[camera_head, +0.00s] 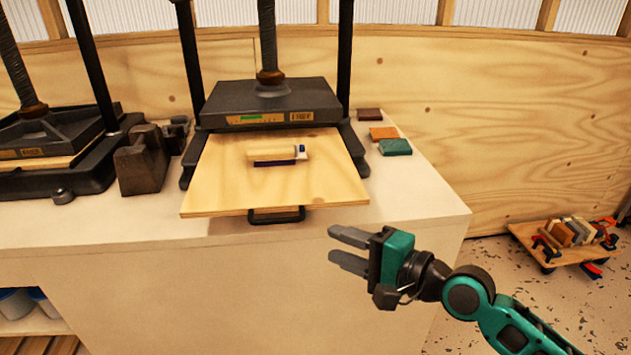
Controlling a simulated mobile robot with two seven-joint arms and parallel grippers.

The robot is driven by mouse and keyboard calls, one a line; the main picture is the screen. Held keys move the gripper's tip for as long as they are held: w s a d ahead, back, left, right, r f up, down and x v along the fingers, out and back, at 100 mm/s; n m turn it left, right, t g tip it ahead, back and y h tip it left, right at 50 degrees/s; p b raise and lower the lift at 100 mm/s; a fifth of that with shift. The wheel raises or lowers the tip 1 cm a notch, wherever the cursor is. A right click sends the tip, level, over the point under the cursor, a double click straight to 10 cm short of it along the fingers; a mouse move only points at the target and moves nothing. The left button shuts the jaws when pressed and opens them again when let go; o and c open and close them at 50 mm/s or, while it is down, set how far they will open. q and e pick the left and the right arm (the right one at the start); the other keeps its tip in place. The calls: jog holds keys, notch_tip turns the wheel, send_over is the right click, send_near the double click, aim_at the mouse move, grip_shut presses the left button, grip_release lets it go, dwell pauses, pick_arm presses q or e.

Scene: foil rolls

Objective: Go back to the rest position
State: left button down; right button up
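My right gripper (347,250) is in front of the white counter (150,235), a little right of the press board's handle. Its two grey fingers point left, stand apart and hold nothing. My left gripper is not in view. A pale roll with a white and blue end (279,153) lies on the wooden board (235,185) of the middle press (270,105). A dark blue strip shows along the roll's lower edge. The board sticks out towards me, with a dark handle (276,215) at its front edge. My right gripper is apart from the board and handle.
A second press (55,150) and a dark metal block (142,160) stand at the left. Small brown, orange and green blocks (395,147) lie right of the middle press. A wheeled board (560,250) with several items is on the floor at right. Buckets (15,302) sit below the counter.

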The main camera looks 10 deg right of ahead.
jog(key=s+d+f+n+h, duration=0.3)
jog(key=s+f+n+h, duration=0.2)
jog(key=s+f, duration=0.3)
jog(key=s+d+f+n+h, duration=0.4)
jog(key=s+f+n, duration=0.4)
jog(key=f, duration=0.7)
jog(key=shift+s+d+f+g+h, duration=0.15)
jog(key=shift+s+g+h, duration=0.15)
jog(key=shift+s+h, duration=0.1)
